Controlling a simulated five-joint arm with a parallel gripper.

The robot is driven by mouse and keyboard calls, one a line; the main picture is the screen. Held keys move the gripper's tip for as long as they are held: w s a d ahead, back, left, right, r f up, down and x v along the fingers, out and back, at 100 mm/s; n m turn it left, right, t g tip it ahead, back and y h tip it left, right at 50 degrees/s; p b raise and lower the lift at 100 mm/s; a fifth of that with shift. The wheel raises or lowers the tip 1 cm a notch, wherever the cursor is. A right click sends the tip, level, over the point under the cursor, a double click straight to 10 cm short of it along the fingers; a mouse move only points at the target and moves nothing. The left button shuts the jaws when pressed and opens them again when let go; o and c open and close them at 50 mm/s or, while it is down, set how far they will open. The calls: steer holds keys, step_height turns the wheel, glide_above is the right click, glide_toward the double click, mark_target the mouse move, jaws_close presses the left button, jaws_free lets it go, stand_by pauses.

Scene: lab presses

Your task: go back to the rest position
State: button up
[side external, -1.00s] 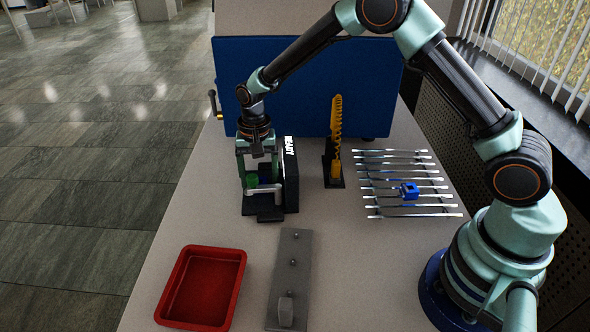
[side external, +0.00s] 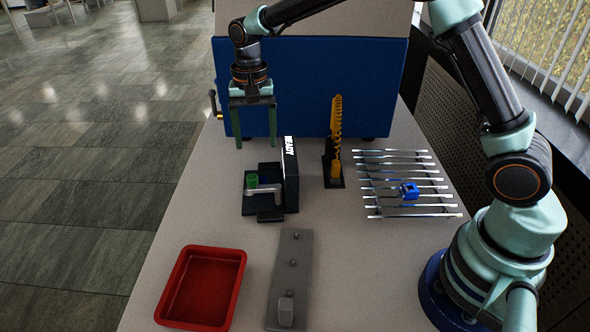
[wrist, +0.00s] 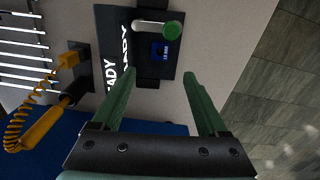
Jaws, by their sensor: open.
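My gripper (side external: 254,140) is open and empty, raised above and behind the small black press marked READY (side external: 291,175). In the wrist view my gripper's two green fingers (wrist: 160,78) are spread wide with nothing between them. The press also shows in the wrist view (wrist: 112,45), beyond the fingertips. Its lever has a white arm and a green knob (wrist: 172,30), and the knob also shows in the side view (side external: 252,181). A small blue piece with markings (wrist: 160,52) lies on the press base, clear of the fingers.
A blue panel (side external: 310,85) stands at the back. A yellow coiled tool (side external: 337,130) stands right of the press. A metal rod rack (side external: 390,165) carries a blue block (side external: 409,190). A red tray (side external: 240,290) and a grey plate (side external: 290,255) lie in front.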

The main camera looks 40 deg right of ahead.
steer(key=shift+r, duration=0.35)
steer(key=s+d+r+n+t, duration=0.2)
steer(key=s+d+r+n, duration=0.15)
steer(key=s+r, duration=0.5)
steer(key=s+d+r+n+t, duration=0.2)
steer(key=s+d+n+t, duration=0.1)
steer(key=s, duration=0.8)
steer(key=shift+d+n+t, duration=0.3)
steer(key=shift+d+n, duration=0.45)
steer(key=shift+d, duration=0.15)
